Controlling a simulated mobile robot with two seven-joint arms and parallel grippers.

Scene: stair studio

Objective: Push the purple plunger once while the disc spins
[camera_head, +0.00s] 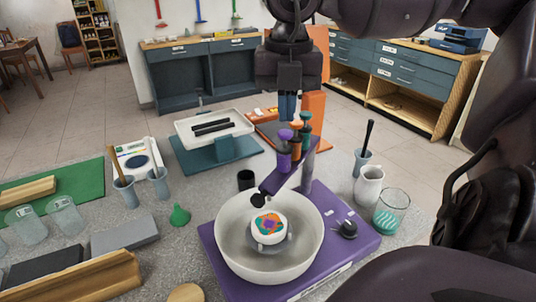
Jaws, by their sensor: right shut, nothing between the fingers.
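The purple plunger (284,150) stands upright in a holder on an arm above the purple machine (352,254). A green-topped plunger (305,125) and an orange plunger (295,145) stand close beside it on the right. The disc (269,225) carries orange, green and purple patches and sits inside a large pale bowl (237,261). One picture cannot show whether it spins. My right gripper (287,114) is shut and empty, pointing down, and in the picture its tips appear just above the plungers. Whether it touches one I cannot tell. My left gripper is not in view.
A white pitcher (368,187) and a glass with teal contents (390,212) stand right of the machine. A white tray on a teal stand (215,151) is behind left. A green funnel (179,215) and cups with tools stand left. My dark arm covers the right side.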

